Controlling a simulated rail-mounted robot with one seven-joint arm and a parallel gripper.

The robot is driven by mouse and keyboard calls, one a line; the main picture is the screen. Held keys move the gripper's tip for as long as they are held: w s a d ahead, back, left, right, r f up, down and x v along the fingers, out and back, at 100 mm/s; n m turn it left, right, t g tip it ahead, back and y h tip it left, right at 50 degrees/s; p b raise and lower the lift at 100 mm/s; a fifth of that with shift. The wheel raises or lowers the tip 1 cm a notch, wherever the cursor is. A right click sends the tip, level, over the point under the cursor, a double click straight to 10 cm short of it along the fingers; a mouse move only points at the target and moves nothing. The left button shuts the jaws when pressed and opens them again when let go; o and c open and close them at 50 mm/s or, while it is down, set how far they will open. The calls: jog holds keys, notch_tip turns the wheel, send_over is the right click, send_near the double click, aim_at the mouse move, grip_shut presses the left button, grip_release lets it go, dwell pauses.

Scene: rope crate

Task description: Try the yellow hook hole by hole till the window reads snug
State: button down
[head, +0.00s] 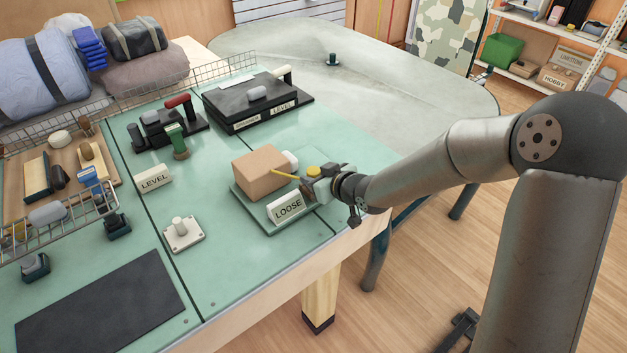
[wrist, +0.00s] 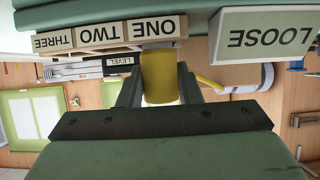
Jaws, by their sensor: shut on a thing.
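My gripper (head: 322,186) is at the right side of a brown block (head: 257,176) on a green base. It is shut on the yellow hook (wrist: 159,76), which shows as a yellow piece between the two fingers; its yellow top (head: 313,170) shows in the head view. A yellow cord (head: 284,174) runs from it across the block. The window sign (head: 288,207) reads LOOSE, and it also shows upside down in the wrist view (wrist: 262,37). Upside-down tags ONE (wrist: 152,28), TWO (wrist: 98,36) and THREE (wrist: 54,41) stand in a row, the hook close by ONE. Holes cannot be made out.
A black device (head: 258,106) with a LEVEL sign stands behind. Another LEVEL sign (head: 154,180), a green stamp-like piece (head: 178,143) and a white knobbed plate (head: 183,235) are to the left. A wire basket (head: 60,222) and dark mat (head: 100,302) lie further left.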

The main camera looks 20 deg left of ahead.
aim_at(316, 171)
jog(key=shift+r+p, duration=0.85)
jog(key=shift+r, duration=0.2)
dwell(0.4)
jog(key=shift+r+p, duration=2.05)
jog(key=shift+r, duration=0.45)
